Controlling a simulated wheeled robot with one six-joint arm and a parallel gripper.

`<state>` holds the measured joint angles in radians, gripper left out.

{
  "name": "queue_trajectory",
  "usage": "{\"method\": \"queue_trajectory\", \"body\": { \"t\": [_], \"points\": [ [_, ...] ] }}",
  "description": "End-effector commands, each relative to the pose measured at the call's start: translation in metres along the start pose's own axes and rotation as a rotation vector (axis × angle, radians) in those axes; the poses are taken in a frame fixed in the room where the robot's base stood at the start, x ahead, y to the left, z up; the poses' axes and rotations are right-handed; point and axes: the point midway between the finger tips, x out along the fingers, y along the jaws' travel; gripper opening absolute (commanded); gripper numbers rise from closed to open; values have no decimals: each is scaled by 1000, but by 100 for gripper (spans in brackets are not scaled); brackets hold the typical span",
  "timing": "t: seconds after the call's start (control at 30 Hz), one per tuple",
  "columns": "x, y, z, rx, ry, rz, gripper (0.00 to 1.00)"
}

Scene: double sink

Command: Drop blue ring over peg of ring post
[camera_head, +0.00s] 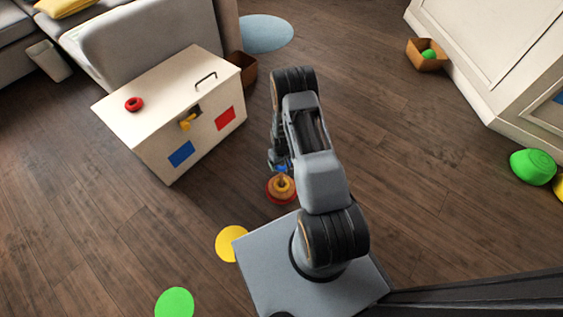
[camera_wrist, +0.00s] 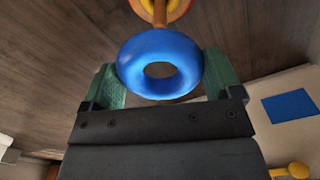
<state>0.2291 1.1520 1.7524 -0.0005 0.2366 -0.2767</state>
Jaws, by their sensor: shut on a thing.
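The blue ring (camera_wrist: 160,63) is held between the two green finger pads of my gripper (camera_wrist: 165,75) in the wrist view. The ring post (camera_wrist: 178,8) shows at the top edge there, and its wooden peg (camera_wrist: 160,15) runs down to the ring's far rim. Dark floor shows through the ring's hole, and no peg is visible in it. In the head view the ring post (camera_head: 282,194), with red and orange rings on it, stands on the floor. A small part of the blue ring (camera_head: 282,169) shows just above it, partly hidden by my gripper (camera_head: 277,163).
A white chest (camera_head: 155,123) with a red ring (camera_head: 134,104) on top stands left of the ring post. A yellow disc (camera_head: 229,243) and a green disc (camera_head: 175,303) lie on the floor. A box with a green ball (camera_head: 429,54) sits at upper right.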

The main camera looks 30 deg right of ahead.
Motion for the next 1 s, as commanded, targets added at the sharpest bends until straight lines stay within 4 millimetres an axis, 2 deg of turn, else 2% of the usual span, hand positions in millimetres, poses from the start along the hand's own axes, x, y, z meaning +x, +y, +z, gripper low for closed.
{"method": "queue_trajectory", "body": {
  "t": [0.37,1.0],
  "points": [
    [10,0,1,0,0,0,62],
    [54,0,1,0,0,0,62]
  ]
}}
